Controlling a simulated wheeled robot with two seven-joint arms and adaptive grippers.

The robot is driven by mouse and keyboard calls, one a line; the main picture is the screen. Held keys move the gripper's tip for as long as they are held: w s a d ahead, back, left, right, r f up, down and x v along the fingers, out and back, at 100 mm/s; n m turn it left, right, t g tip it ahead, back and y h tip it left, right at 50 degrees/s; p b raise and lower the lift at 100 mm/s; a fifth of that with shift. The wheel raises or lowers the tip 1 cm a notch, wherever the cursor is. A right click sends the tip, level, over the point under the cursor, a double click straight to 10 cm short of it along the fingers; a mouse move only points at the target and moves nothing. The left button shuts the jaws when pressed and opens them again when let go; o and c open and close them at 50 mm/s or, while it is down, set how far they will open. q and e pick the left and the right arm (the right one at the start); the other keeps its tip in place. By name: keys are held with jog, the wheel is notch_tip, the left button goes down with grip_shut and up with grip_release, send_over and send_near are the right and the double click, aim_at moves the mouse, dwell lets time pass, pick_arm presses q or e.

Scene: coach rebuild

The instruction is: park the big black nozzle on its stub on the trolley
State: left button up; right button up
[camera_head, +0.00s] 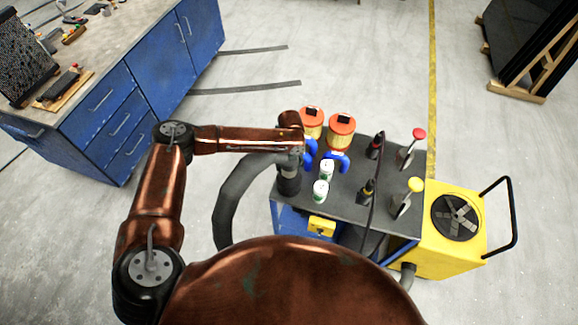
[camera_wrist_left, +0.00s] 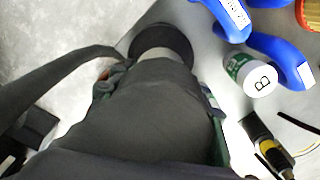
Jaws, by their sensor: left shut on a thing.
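The big black nozzle (camera_wrist_left: 150,120) fills the middle of the left wrist view, with a finger of my left gripper (camera_wrist_left: 157,95) on each side of it. The gripper is shut on it. In the head view my left gripper (camera_head: 291,160) is over the left edge of the trolley (camera_head: 342,208), and the dark nozzle shows below it (camera_head: 288,184). Beyond the nozzle, the wrist view shows a pale grey neck and a black round flange (camera_wrist_left: 162,38). I cannot tell whether the nozzle touches the stub. My right gripper is not in view.
A black hose (camera_head: 228,205) loops left of the trolley. Two orange-lidded jars (camera_head: 341,132), blue curved pieces (camera_head: 338,161) and white cans (camera_head: 321,190) stand close right of the gripper. Red-knobbed (camera_head: 419,135) and yellow-knobbed (camera_head: 415,185) levers stand farther right. A blue workbench (camera_head: 160,65) is upper left.

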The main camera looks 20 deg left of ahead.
pick_arm(q)
jog(key=shift+f, duration=0.4)
jog(key=o, duration=1.9)
jog(key=shift+f, duration=0.1)
jog(key=shift+o, duration=0.2)
notch_tip(320, 180, up, 8)
jog(key=p, duration=0.7)
jog(key=shift+d, duration=0.1)
jog(key=shift+r, duration=0.2)
notch_tip(320, 180, up, 12)
jog(key=shift+f, duration=0.15)
